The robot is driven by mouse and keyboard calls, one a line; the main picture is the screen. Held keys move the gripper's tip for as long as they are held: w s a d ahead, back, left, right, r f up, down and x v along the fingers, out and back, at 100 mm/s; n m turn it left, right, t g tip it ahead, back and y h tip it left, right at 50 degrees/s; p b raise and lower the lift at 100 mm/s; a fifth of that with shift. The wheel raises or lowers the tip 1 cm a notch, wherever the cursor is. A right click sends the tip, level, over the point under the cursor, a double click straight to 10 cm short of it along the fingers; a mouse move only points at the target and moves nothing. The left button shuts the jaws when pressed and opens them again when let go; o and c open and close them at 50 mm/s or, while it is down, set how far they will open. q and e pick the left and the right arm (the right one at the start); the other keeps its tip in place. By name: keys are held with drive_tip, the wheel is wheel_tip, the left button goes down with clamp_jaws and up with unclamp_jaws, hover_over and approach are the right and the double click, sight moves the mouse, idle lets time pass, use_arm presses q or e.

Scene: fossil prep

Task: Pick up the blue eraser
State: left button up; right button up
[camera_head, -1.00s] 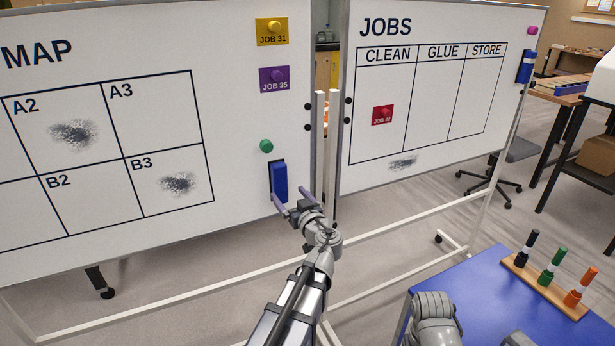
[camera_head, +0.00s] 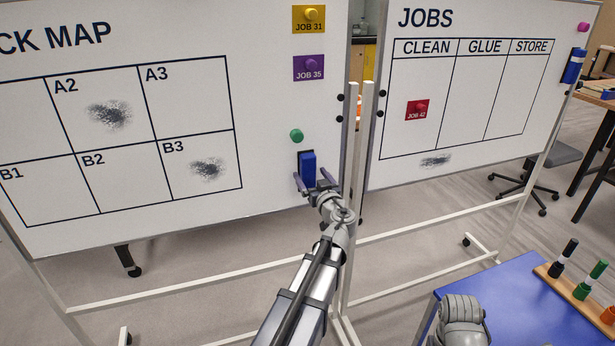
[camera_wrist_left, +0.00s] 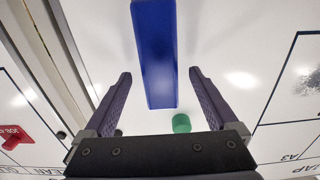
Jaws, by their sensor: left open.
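The blue eraser (camera_head: 308,168) is upright on the left whiteboard (camera_head: 265,210), near its lower right corner and below a green round magnet (camera_head: 296,135). In the left wrist view the eraser (camera_wrist_left: 155,55) lies between the lines of my two fingers, with a gap on each side. My left gripper (camera_head: 311,181) is open at the eraser's lower part, one finger to each side. I cannot tell how far the fingertips reach past its front face. My right gripper is not in view.
The green magnet (camera_wrist_left: 181,123) is near the eraser. Purple (camera_head: 308,68) and yellow (camera_head: 309,19) job cards hang above. A second whiteboard (camera_head: 470,110) on the right holds a blue item (camera_head: 573,66). A blue table (camera_head: 500,295) with markers is at lower right.

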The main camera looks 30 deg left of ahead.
use_arm(q)
drive_tip(key=shift+x, duration=1.1)
drive_tip(key=c, duration=1.4)
drive_tip(key=r+p, duration=0.1)
drive_tip(key=s+d+r+p, duration=0.1)
drive_tip(key=shift+s+d+r+p, duration=0.2)
drive_tip(key=shift+s+d+p, duration=0.05)
drive_tip(key=shift+d+p, duration=0.05)
drive_tip(key=shift+s+d+r+p, duration=0.95)
drive_tip(key=shift+s+d, duration=0.35)
drive_tip(key=shift+d, duration=0.25)
drive_tip(key=shift+s+d+r+p, duration=0.95)
drive_tip(key=shift+s+d, duration=0.35)
drive_tip(key=shift+d, duration=0.2)
drive_tip(key=shift+s+d+r+p, duration=0.95)
drive_tip(key=shift+s+d, duration=0.3)
drive_tip(key=shift+d, duration=0.3)
